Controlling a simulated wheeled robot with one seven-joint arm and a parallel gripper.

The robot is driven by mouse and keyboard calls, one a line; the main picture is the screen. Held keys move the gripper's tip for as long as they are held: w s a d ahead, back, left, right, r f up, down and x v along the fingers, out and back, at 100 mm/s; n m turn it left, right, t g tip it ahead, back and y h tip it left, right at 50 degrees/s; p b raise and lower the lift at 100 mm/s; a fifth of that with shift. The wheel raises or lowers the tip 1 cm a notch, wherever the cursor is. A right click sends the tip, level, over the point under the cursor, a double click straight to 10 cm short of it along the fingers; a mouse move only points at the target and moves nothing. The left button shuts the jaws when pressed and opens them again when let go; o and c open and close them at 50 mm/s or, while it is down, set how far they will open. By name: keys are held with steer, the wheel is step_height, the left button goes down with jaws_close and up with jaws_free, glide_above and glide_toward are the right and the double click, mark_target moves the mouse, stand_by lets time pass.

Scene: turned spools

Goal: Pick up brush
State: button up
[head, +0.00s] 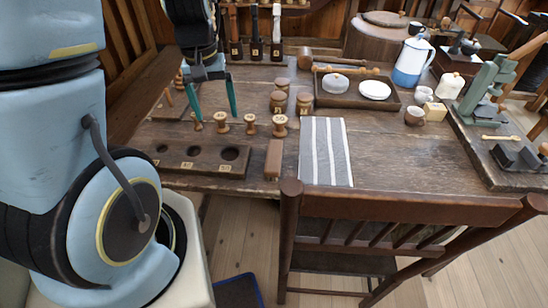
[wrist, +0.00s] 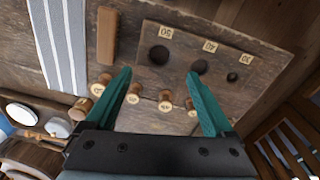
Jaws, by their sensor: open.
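A long brown block (head: 273,160), probably the brush, lies on the table between the holed board and the striped cloth. Its plain top shows, and I cannot see any bristles. It also shows in the wrist view as a brown bar (wrist: 107,36) at the upper left. My gripper (head: 215,116) is open and empty, pointing down above the row of spools, behind and to the left of the block. In the wrist view my gripper's fingers (wrist: 160,74) are wide apart, with the block beyond the left fingertip.
Several turned spools (head: 250,124) stand behind the board with labelled holes (head: 200,160). A striped cloth (head: 324,150) lies right of the block. Jars, a mallet (head: 305,60) and a tray stand farther back. A chair (head: 410,207) stands at the front edge.

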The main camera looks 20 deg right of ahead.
steer(key=s+d+f+m, duration=0.1)
steer(key=d+f, duration=0.1)
steer(key=d, duration=0.4)
steer(key=s+d+f+m, duration=0.1)
steer(key=s+d+f, duration=0.15)
steer(key=d, duration=0.35)
steer(key=p, duration=0.1)
glide_above(274, 155)
steer(key=shift+y, duration=0.3)
steer(key=f, duration=0.6)
steer(key=shift+w+a, duration=0.15)
steer(key=shift+a, duration=0.15)
steer(key=shift+d+f+p, duration=0.2)
steer(key=shift+f+p, duration=0.25)
steer(key=shift+f, duration=0.9)
steer(key=shift+d+f+p, duration=0.15)
steer(key=shift+f+p, duration=0.3)
steer(key=shift+f, duration=0.9)
jaws_close()
